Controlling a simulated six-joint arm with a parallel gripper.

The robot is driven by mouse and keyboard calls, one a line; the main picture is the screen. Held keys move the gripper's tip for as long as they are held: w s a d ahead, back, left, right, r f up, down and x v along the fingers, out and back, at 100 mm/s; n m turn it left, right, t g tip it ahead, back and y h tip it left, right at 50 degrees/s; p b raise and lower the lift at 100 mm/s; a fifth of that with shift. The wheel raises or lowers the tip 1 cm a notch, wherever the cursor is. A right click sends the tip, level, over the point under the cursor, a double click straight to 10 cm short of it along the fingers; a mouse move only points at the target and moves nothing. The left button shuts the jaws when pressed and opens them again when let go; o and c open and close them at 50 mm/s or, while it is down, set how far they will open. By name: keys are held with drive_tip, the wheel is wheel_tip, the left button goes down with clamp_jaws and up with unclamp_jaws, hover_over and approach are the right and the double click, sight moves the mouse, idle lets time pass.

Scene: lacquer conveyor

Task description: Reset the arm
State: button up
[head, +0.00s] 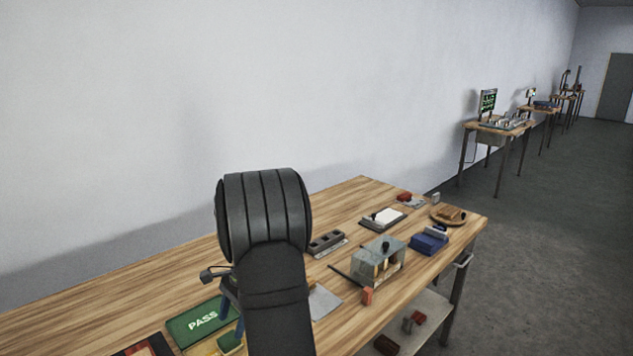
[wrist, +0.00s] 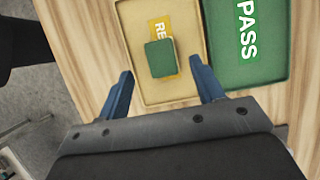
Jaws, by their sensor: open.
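My gripper (wrist: 161,68) is open, with its two blue fingers apart and nothing held between them. In the wrist view a green block (wrist: 160,58) lies on a yellow tray (wrist: 129,22), partly covering a label that reads "RE". The block appears between and beyond the fingertips; whether they touch it cannot be told. In the head view my gripper (head: 233,315) is low over the near end of the bench, partly hidden by my arm. The green block (head: 230,343) and yellow tray (head: 203,348) show beside it.
A green PASS tray (head: 190,334) adjoins the yellow one. Along the wooden bench (head: 345,205) stand a clear-covered box (head: 378,262), a grey slotted block (head: 326,242), a blue box (head: 429,243) and a round wooden plate (head: 449,217). A wall runs behind the bench.

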sight(226, 339)
drive_tip(key=x, duration=0.5)
drive_tip(key=shift+s+a+f, duration=0.1)
drive_tip(key=shift+a+f, duration=0.05)
drive_tip(key=shift+f, duration=0.15)
drive_tip(key=shift+r, duration=1.85)
drive_tip(key=shift+f, duration=0.1)
